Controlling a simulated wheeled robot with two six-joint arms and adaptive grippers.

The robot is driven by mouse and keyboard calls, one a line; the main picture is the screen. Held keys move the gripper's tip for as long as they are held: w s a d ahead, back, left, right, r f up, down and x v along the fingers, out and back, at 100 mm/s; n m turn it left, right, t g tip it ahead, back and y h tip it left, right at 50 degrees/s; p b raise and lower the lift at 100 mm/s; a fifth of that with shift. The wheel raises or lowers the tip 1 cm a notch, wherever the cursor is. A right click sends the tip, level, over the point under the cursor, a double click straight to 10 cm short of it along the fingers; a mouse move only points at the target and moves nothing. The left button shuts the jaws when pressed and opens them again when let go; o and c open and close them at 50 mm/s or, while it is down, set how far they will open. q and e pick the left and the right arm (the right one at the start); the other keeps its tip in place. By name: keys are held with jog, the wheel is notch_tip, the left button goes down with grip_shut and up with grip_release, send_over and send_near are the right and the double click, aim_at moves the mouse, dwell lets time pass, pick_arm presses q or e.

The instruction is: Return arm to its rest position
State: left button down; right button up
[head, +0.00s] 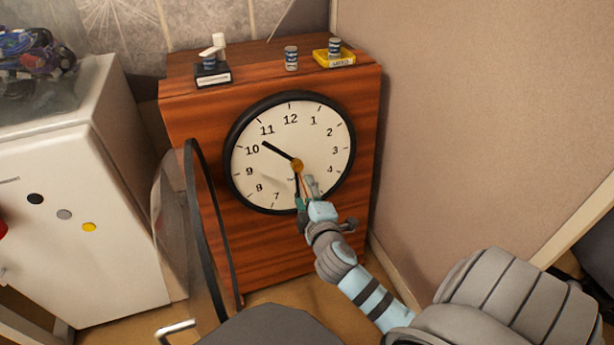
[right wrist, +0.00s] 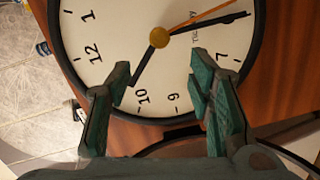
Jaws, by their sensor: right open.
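A large round clock (head: 265,165) with a black rim, white face and brass centre is set in the front of a wooden cabinet. One black hand points near 10; the other points down towards the bottom. A thin orange hand shows in the right wrist view. My right gripper (head: 308,192) is in front of the lower part of the face, with its arm coming in from the lower right. In the right wrist view its two green fingers (right wrist: 160,75) are spread apart with nothing between them, over the clock face (right wrist: 110,25). I cannot tell whether they touch it. My left gripper is out of view.
The clock's round black-rimmed door (head: 205,235) stands open to the left of my right arm. Small cans and a yellow tray (head: 334,59) sit on the wooden cabinet (head: 250,75). A white cabinet (head: 85,245) stands left; a beige wall (head: 460,120) is close on the right.

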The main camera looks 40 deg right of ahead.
notch_tip(320, 180, down, 10)
jog(key=a+m+g+y+p, duration=0.1)
jog(key=a+m+g+y, duration=0.1)
jog(key=s+a+f+m+g+y+p, duration=0.2)
jog(key=s+f+m+g+p, duration=0.2)
jog(key=s+f+p, duration=0.6)
pick_arm(q)
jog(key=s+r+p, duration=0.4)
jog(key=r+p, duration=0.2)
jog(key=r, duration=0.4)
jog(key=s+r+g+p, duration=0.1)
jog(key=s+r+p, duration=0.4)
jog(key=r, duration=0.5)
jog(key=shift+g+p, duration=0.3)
jog(key=shift+p, duration=0.2)
pick_arm(e)
jog(key=s+a+m+g+y, duration=0.1)
jog(key=s+a+m+g, duration=0.1)
jog(key=s, duration=1.3)
jog(key=s+a+m+g+y, duration=0.1)
jog(key=s+a+m+g, duration=0.1)
jog(key=s, duration=1.3)
jog(key=shift+a+f+g, duration=0.35)
jog(key=shift+a+g, duration=0.4)
jog(key=shift+g, duration=0.65)
